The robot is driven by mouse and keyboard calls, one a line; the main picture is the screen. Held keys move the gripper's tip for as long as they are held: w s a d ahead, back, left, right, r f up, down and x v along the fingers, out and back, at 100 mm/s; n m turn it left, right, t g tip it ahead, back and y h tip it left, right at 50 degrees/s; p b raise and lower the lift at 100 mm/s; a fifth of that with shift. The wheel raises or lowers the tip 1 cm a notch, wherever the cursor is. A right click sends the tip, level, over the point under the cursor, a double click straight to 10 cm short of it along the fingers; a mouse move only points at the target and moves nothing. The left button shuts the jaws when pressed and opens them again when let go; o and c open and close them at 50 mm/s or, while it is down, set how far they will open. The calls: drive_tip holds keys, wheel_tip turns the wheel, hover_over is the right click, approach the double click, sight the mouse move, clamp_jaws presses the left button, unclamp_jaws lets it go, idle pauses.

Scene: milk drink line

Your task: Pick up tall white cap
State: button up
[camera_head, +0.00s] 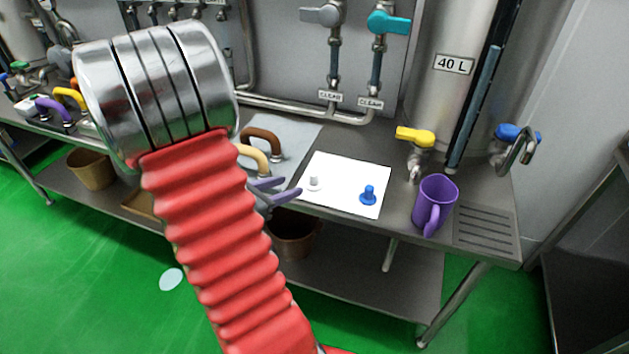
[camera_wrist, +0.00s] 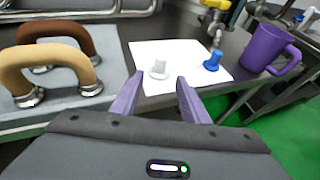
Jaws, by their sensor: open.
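The white cap (camera_head: 314,183) stands on a white sheet (camera_head: 345,201) on the metal counter; it also shows in the wrist view (camera_wrist: 159,69). A blue cap (camera_head: 368,195) stands on the same sheet to its right, and it shows in the wrist view (camera_wrist: 213,61). My gripper (camera_head: 289,188) is open and empty, at the left edge of the sheet in the head view. In the wrist view my two purple fingers (camera_wrist: 160,84) point toward the white cap, which appears just beyond and between their tips. Nothing hides the cap.
A purple pitcher (camera_head: 436,203) stands right of the sheet, under a tank with a yellow tap handle (camera_head: 415,137). A tan handle (camera_wrist: 48,69) and a brown handle (camera_wrist: 57,37) stand to the left on a grey mat (camera_head: 287,137). Pipes run along the back.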

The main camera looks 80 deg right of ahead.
sight(311, 180)
drive_tip(key=shift+x, duration=3.45)
drive_tip(key=shift+x, duration=2.6)
drive_tip(key=shift+c, duration=0.6)
drive_tip(key=shift+a+f, duration=0.1)
clamp_jaws()
